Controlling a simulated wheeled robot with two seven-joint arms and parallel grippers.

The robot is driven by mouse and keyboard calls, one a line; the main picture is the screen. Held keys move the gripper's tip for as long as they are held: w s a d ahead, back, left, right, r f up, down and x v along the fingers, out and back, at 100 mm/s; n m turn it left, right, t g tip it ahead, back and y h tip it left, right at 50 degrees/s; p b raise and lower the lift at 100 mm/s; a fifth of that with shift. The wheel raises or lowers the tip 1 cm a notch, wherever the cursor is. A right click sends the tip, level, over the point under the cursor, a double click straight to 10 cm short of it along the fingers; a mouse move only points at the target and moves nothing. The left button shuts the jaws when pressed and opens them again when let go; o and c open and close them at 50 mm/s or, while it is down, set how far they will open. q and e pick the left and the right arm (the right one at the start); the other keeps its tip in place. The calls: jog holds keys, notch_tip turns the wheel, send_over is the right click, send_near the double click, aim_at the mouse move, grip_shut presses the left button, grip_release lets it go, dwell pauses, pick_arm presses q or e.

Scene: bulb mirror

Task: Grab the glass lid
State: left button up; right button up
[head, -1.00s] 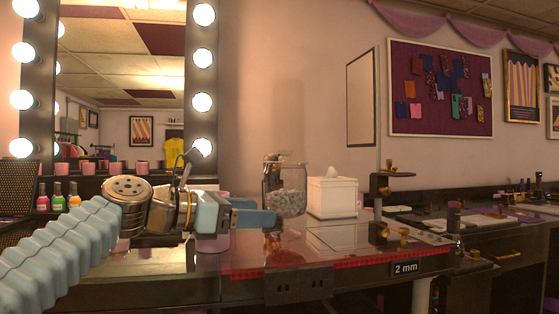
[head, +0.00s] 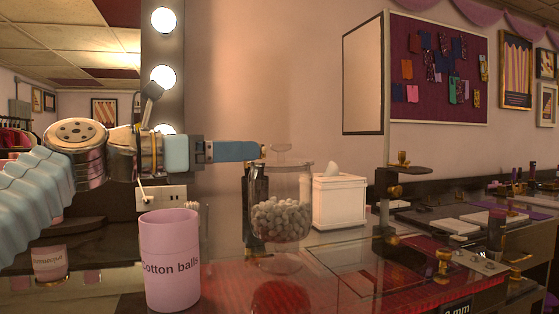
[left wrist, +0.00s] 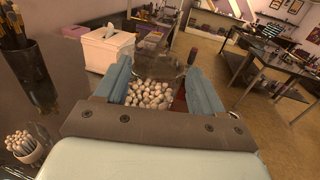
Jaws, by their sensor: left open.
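The glass lid (head: 281,160) sits on a clear glass jar (head: 281,222) that holds several pale balls; its knob stands up at the top. My left gripper (head: 263,150) is at knob height in the head view, its blue fingertips at the left edge of the lid. I cannot tell whether they touch it. In the left wrist view my open left gripper (left wrist: 157,76) has a finger on each side, with the pale balls (left wrist: 150,94) showing between them. The lid is hard to make out there. My right gripper is out of view.
A pink cup labelled "Cotton balls" (head: 170,262) stands at the front left. A white tissue box (head: 339,202) is just right of the jar, with a metal stand (head: 387,195) beyond it. A brush holder (left wrist: 24,75) shows in the left wrist view.

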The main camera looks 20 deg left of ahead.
aim_at(272, 145)
pick_arm(q)
jog(key=shift+x, duration=1.25)
jog(key=x, duration=0.1)
jog(key=p+x, duration=0.1)
jog(key=x, duration=0.3)
jog(key=shift+w+a+r, duration=0.2)
jog(key=shift+w+r, duration=0.1)
jog(key=shift+r, duration=0.05)
jog(key=shift+w+d, duration=0.15)
jog(key=c, duration=1.2)
